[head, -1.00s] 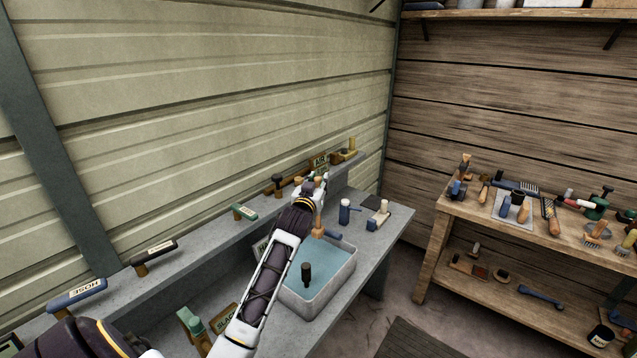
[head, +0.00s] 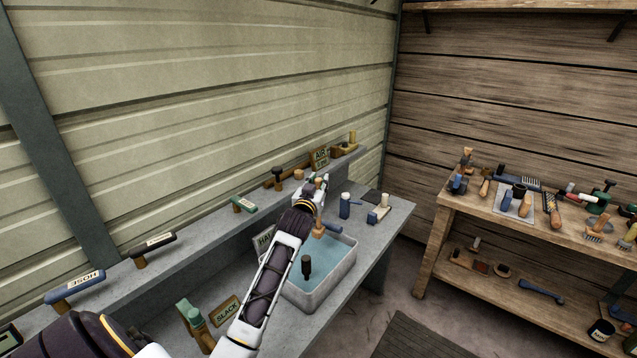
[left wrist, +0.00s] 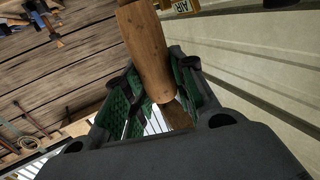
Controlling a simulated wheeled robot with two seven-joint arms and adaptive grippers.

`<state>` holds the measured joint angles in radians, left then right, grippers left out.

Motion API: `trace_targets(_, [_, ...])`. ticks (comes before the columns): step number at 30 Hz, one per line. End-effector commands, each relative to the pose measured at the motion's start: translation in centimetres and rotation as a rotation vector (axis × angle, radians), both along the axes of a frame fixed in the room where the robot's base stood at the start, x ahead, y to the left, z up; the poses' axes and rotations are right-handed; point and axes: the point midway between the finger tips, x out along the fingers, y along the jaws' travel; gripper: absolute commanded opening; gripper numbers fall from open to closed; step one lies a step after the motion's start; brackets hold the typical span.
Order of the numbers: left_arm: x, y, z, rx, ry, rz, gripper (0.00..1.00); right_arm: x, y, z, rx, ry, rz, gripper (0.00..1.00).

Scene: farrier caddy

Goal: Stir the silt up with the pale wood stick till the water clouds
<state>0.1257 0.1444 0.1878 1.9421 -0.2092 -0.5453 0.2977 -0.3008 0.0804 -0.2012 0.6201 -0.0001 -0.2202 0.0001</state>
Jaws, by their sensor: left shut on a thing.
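A pale grey tub (head: 344,275) of blue-green water stands on the grey bench. A dark-handled tool (head: 306,265) stands upright in the tub. My left gripper (head: 319,193) is over the tub's far end. In the left wrist view, my left gripper (left wrist: 155,105) is shut on a wooden stick (left wrist: 147,50), with green finger pads on both sides of it. A wooden end (head: 318,226) shows below the gripper in the head view. I cannot tell whether it touches the water. The water looks clear, and no silt can be made out. My right gripper is out of view.
A blue bottle (head: 345,206) and a wood-and-blue tool (head: 379,212) stand on the bench beyond the tub. Several labelled tools line the raised ledge (head: 215,222) along the wall. A wooden workbench (head: 470,205) crowded with tools stands at right.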

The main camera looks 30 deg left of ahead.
Motion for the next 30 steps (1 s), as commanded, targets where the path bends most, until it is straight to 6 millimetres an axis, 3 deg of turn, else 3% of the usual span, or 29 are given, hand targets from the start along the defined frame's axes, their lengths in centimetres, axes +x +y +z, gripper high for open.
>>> trace_targets(30, [0.0, 0.0, -6.3, 0.0, 0.0, 0.0, 0.0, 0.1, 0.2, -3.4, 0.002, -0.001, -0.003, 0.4])
